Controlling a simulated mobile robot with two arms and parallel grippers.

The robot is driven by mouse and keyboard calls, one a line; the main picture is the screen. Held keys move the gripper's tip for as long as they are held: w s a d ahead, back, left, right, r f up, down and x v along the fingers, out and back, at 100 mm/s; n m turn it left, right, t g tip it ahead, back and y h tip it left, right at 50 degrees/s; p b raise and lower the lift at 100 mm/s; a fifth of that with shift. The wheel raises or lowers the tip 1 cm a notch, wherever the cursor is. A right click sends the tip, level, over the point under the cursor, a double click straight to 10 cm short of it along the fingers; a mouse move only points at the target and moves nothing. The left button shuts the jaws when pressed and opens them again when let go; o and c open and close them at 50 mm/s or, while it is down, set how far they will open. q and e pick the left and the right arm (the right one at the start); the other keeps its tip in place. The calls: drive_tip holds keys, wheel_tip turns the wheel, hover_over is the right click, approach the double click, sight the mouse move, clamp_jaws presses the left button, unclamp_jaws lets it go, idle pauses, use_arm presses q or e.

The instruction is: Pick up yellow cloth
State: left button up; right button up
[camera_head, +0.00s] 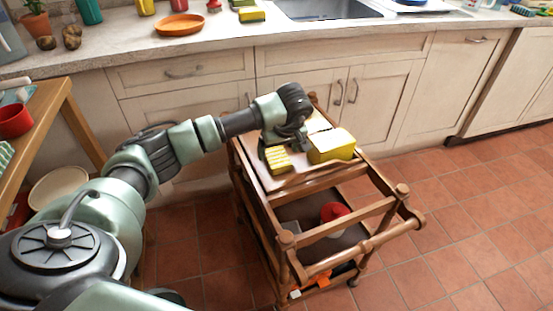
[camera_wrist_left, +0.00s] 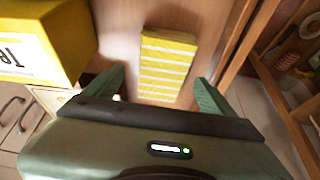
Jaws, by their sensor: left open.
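The yellow cloth (camera_head: 278,160), folded flat with pale stripes, lies on the top shelf of the wooden cart (camera_head: 262,182). In the left wrist view the cloth (camera_wrist_left: 168,62) lies between and beyond my two green fingertips. My left gripper (camera_head: 284,147) points down over the cart top, close to the cloth. It is open and holds nothing. The left gripper (camera_wrist_left: 160,82) also shows in the wrist view, with a finger to each side of the cloth's near end. Whether the fingers touch it I cannot tell. My right gripper is not in view.
A yellow box (camera_head: 331,146) stands right beside the cloth on the cart; the box (camera_wrist_left: 40,45) is close to one finger in the wrist view. Wooden rails edge the cart. A red-and-white item (camera_head: 333,211) sits on the lower shelf. The counter (camera_head: 120,48) runs behind. Tiled floor is clear at right.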

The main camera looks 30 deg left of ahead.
sight(277, 154)
use_arm(q)
drive_tip(key=shift+x, duration=1.6)
drive_tip(key=shift+s, duration=0.1)
drive_tip(key=c, duration=1.4)
drive_tip(key=shift+c, duration=0.2)
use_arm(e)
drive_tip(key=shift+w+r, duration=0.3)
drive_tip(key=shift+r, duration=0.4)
use_arm(q)
drive_tip(key=shift+r, duration=0.15)
drive_tip(key=shift+a+r, duration=0.1)
drive_tip(key=shift+r, duration=0.5)
wheel_tip(277, 154, up, 19)
drive_tip(key=p, duration=0.2)
drive_tip(key=shift+f, duration=0.2)
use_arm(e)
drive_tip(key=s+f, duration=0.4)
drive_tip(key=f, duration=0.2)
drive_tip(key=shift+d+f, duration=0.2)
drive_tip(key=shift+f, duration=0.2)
